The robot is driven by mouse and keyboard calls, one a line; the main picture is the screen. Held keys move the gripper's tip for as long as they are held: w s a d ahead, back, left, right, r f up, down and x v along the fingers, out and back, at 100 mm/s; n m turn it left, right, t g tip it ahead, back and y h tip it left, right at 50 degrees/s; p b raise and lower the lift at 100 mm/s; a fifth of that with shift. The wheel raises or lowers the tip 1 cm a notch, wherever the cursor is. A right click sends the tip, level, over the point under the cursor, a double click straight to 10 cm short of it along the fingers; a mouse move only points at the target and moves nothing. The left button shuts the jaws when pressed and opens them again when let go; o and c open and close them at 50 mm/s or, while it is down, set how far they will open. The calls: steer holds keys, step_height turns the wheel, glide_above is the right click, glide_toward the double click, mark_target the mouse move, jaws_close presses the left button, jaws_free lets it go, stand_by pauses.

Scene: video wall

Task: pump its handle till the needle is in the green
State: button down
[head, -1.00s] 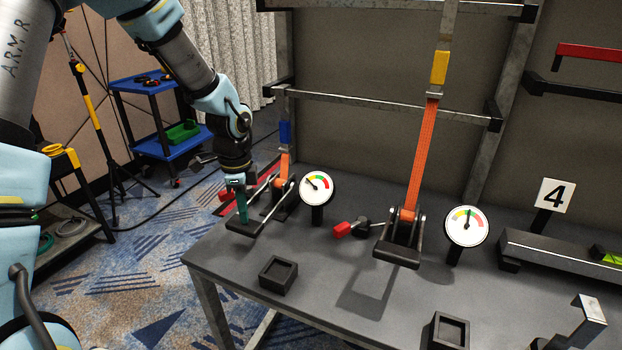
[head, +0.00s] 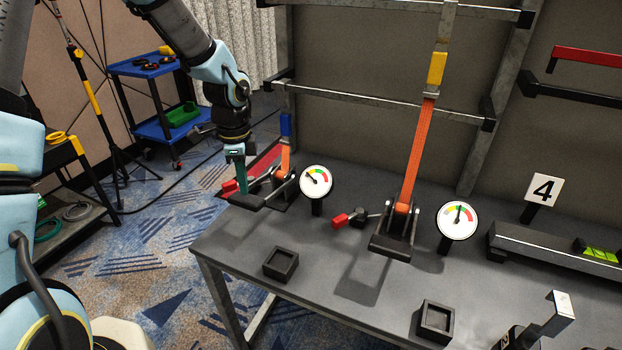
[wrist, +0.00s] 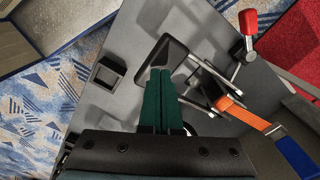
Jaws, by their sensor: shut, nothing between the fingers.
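The left ratchet's black handle (head: 247,202) sticks out toward the table's left edge, raised off the tabletop. Its ratchet (head: 284,186) holds a short orange strap (head: 285,158). The round gauge (head: 316,181) beside it has a needle pointing up and left, short of the green band at the top. My gripper (head: 240,188) is shut and empty, its green fingers pointing down at the handle's end. In the wrist view the shut fingertips (wrist: 160,76) lie at the handle's wide black end (wrist: 166,56). Whether they press on it is hard to tell.
A second ratchet (head: 396,238) with a long orange strap and its own gauge (head: 458,221) stands to the right. A red-ended lever (head: 341,220) lies between the ratchets. Square black trays (head: 281,263) sit near the front edge. A blue cart (head: 158,95) stands behind on the left.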

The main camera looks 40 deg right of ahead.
stand_by(0.5)
steer(key=shift+f+b, duration=3.2)
steer(key=shift+f, duration=1.85)
step_height(320, 180, up, 10)
steer(key=p, duration=0.9)
steer(key=shift+r, duration=0.15)
steer(key=shift+f, duration=0.2)
steer(key=shift+f+b, duration=3.45)
steer(key=shift+f, duration=1.65)
step_height(320, 180, up, 10)
steer(key=p, duration=0.9)
steer(key=shift+r, duration=0.25)
steer(key=shift+f, duration=0.15)
